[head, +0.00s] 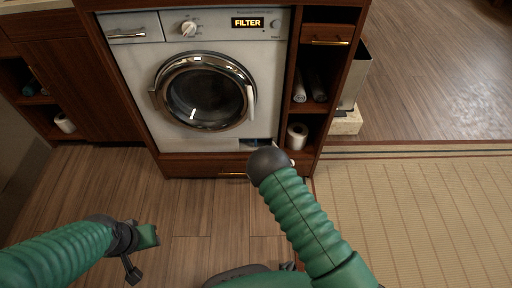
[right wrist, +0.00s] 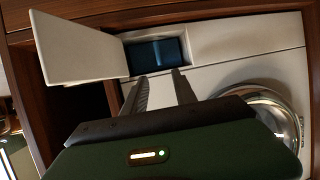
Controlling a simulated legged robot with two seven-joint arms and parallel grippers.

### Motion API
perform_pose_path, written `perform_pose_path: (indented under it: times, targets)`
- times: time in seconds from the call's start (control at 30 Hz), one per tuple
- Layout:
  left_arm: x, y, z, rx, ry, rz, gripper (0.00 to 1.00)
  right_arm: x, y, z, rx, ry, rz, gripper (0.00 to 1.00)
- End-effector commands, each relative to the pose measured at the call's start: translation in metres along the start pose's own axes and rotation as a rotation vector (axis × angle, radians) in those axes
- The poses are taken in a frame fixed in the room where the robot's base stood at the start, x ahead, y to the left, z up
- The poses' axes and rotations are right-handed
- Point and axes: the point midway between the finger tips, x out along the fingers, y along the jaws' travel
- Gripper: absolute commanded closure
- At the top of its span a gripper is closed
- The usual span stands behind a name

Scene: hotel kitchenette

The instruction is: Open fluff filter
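The white washing machine (head: 150,60) has a lit display reading "FILTER" (head: 247,22). The fluff filter compartment (head: 256,144) is a dark blue recess at its lower right. In the right wrist view the recess (right wrist: 157,55) is uncovered. Its white flap (right wrist: 75,50) is swung out to the left of it. My right gripper (right wrist: 160,75) is open and empty, its two fingers apart just in front of the recess. In the head view my right wrist hides these fingers. My left gripper (head: 140,253) hangs low over the floor, away from the machine; its finger spacing is unclear.
The round washer door (head: 205,92) is closed. Wooden cabinets frame the machine, with a drawer (head: 190,166) below. Open shelves at right hold dark bottles and a paper roll (head: 297,136). The wood floor (head: 195,210) in front is clear; a striped mat (head: 420,210) lies at right.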

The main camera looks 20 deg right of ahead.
Motion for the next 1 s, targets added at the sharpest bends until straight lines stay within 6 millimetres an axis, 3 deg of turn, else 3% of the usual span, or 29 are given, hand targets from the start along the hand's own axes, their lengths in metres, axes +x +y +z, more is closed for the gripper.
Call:
perform_pose_path:
  times: [0.03, 0.2, 0.43, 0.6, 0.83, 1.0]
  targets:
    - [0.017, 0.000, 0.004, 0.000, -0.001, 0.000, 0.64, 0.018, 0.001, 0.008, 0.000, 0.004, 0.000, 0.67]
    - [0.043, 0.000, 0.011, 0.000, -0.001, 0.000, 0.64, 0.063, 0.001, 0.009, 0.001, 0.002, 0.001, 0.67]
    - [0.071, 0.000, 0.017, 0.000, -0.001, 0.000, 0.64, 0.110, 0.001, 0.006, 0.001, 0.000, 0.002, 0.67]
    - [0.075, 0.000, 0.018, 0.000, -0.001, 0.000, 0.64, 0.121, 0.002, 0.003, 0.000, -0.002, 0.003, 0.67]
    - [0.074, 0.000, 0.018, 0.000, -0.001, 0.000, 0.64, 0.121, 0.002, 0.001, 0.000, -0.003, 0.003, 0.67]
    - [0.074, 0.000, 0.018, 0.000, -0.001, 0.000, 0.64, 0.121, 0.002, 0.001, 0.000, -0.003, 0.002, 0.89]
